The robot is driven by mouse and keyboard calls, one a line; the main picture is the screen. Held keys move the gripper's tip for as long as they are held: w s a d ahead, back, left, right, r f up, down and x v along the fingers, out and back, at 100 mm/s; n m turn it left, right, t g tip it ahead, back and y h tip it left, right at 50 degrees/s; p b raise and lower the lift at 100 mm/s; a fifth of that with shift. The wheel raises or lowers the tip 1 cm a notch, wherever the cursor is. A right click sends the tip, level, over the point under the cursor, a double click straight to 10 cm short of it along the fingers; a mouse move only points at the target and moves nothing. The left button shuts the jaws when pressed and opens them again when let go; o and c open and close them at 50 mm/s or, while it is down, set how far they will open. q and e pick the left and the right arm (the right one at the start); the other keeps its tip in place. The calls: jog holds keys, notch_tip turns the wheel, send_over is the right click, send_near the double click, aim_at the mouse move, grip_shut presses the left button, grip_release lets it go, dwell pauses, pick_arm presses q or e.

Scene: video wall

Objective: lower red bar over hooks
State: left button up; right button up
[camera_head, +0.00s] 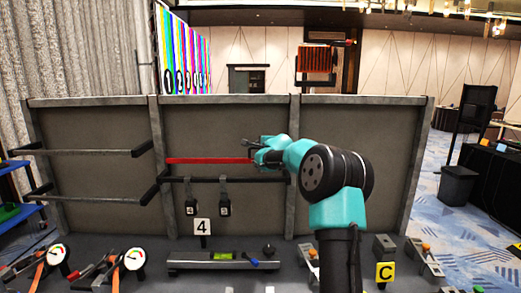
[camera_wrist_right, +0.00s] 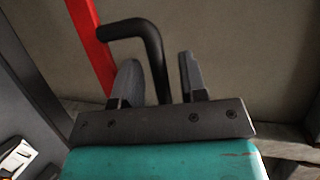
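The red bar (camera_head: 208,160) runs level across the middle panel of the grey frame, above a black bar (camera_head: 232,180). In the right wrist view the red bar (camera_wrist_right: 92,45) passes behind, left of the fingers. My right gripper (camera_head: 248,146) is at the bar's right end in the head view, where my arm hides what lies behind it. Its fingers (camera_wrist_right: 158,80) are apart in the wrist view, with a bent black hook (camera_wrist_right: 150,32) seen between them; I cannot tell whether they touch it. My left gripper is not in view.
Two black-bracketed rails (camera_head: 85,152) cross the left panel. Two small tags (camera_head: 191,208) hang from the black bar. The right panel is mostly bare.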

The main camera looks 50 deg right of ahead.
grip_shut()
jog(key=shift+s, duration=0.1)
dwell(0.5)
